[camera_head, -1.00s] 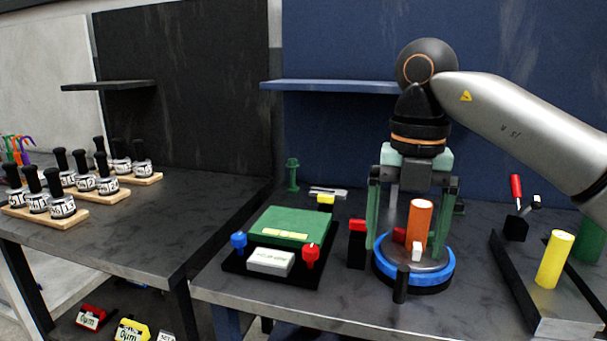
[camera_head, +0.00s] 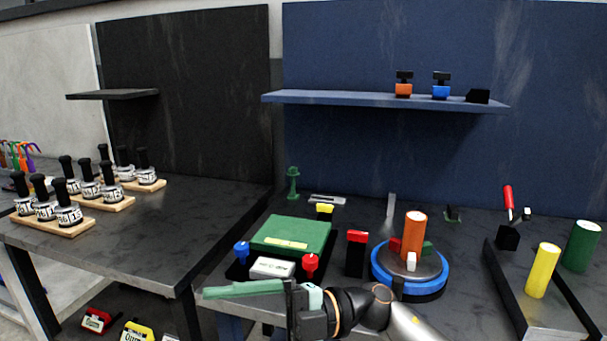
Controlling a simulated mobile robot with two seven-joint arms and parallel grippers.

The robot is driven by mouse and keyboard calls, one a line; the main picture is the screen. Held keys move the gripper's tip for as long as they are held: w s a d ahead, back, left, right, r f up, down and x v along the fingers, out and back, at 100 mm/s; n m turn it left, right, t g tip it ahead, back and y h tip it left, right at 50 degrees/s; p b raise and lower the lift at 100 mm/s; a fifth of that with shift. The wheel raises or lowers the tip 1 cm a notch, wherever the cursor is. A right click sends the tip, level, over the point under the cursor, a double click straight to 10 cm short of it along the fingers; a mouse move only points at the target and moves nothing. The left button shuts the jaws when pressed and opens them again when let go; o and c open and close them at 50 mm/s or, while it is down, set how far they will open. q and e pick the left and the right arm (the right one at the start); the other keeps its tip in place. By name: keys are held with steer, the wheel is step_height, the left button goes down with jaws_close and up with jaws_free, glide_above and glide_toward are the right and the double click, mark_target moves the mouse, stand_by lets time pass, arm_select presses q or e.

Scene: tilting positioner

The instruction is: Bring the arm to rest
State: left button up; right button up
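My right gripper (camera_head: 210,293) is low at the front edge of the table. Its green fingers point left and show edge-on, one hiding the other, so the gap between them cannot be seen. No object shows at the fingertips. The positioner (camera_head: 441,278), a blue ring with a grey plate, stands on the table to the right of the gripper, apart from it. An orange cylinder (camera_head: 414,233) stands upright on its plate, among small red, green and white blocks. My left gripper is out of view.
A green-topped box (camera_head: 290,235) with blue and red knobs stands just behind the gripper. A red-topped black block (camera_head: 356,252) is beside the positioner. Yellow (camera_head: 542,270) and green (camera_head: 582,246) cylinders stand at right. A blue shelf (camera_head: 330,98) hangs behind.

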steer(key=w+d+f+m+t+y+p, duration=0.25)
steer(key=w+d+m+t, duration=0.3)
steer(key=m+t, duration=1)
steer(key=w+d+f+m+t+h, duration=0.3)
steer(key=d+f+m+t+h, duration=0.45)
steer(key=f+m+h, duration=0.3)
steer(key=s+d+f+m+g+h+p, duration=0.1)
steer(key=s+d+f+m+g+h, duration=0.1)
steer(key=s+d+f, duration=0.2)
steer(key=s+d+f+m+g+h+p, duration=0.1)
steer(key=s+d+f+m+g+h, duration=0.1)
steer(key=s+f, duration=0.7)
steer(key=s+d+f+m+g+h+p, duration=0.1)
steer(key=s+d+f+m+g+h, duration=0.1)
steer(key=s+d+f, duration=0.4)
step_height(320, 180, down, 5)
steer(key=shift+s+d+r+m+g+h, duration=0.15)
steer(key=shift+s+d+m+g+h, duration=0.35)
steer(key=shift+h, duration=0.6)
steer(key=shift+w, duration=0.2)
